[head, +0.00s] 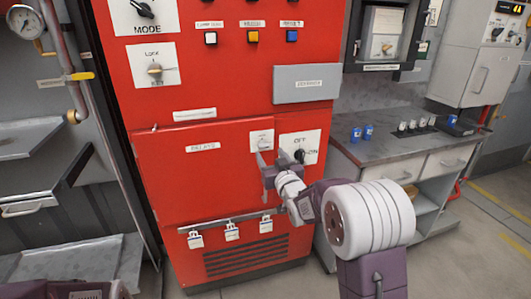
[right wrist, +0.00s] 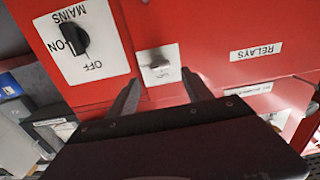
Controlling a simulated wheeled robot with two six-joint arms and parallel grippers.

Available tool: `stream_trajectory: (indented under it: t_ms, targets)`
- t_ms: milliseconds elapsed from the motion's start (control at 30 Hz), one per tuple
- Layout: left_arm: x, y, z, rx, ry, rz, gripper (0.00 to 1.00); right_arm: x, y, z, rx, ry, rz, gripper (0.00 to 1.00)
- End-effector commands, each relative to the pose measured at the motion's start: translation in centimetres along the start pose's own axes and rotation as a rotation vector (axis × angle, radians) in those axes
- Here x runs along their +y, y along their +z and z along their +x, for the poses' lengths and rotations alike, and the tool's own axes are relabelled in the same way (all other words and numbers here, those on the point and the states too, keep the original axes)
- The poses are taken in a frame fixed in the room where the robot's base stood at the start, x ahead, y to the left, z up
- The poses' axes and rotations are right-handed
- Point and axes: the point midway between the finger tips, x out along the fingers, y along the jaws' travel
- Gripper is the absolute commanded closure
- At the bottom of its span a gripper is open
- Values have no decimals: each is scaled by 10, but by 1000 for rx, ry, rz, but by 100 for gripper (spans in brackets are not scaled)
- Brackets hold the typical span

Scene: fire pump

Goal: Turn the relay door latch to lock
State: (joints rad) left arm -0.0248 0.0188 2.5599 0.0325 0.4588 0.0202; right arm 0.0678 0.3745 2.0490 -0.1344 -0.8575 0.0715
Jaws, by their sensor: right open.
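The relay door (head: 222,178) is a red panel labelled RELAYS, and it looks closed on the red cabinet. A small pale latch plate (head: 262,137) sits at its upper right. The right wrist view shows this plate upside down, with a small grey latch (right wrist: 158,63) that looks crosswise to the fingers. My right gripper (head: 265,167) is just in front of the latch and partly hides it in the head view. Its fingers (right wrist: 162,80) are open, one on each side of the latch's line, with nothing between them. I cannot tell whether they touch the plate.
The OFF/ON mains switch (head: 299,150) is close to the right of my gripper; it also shows in the right wrist view (right wrist: 70,40). A rail with several white padlocks (head: 231,231) hangs below. A grey counter (head: 400,148) with blue cups stands at right.

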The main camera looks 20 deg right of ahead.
Motion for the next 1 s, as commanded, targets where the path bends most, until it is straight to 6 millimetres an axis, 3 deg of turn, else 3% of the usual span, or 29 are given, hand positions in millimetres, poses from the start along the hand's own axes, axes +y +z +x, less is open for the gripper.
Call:
stream_trajectory:
  t_ms: [100,300,600,633,833,1000]
  targets:
    - [0,0,4,0,0,0,100,-1,2,26,1,-1,0,42]
    - [0,1,6,0,0,0,100,-1,1,52,0,-1,0,42]
    - [0,1,6,0,0,0,100,0,0,56,0,-1,0,42]
    - [0,1,6,0,0,0,100,0,0,56,0,-1,0,45]
    - [0,1,6,0,0,0,100,0,0,56,0,0,0,100]
    - [0,1,7,0,0,0,100,0,1,56,0,-1,-5,100]
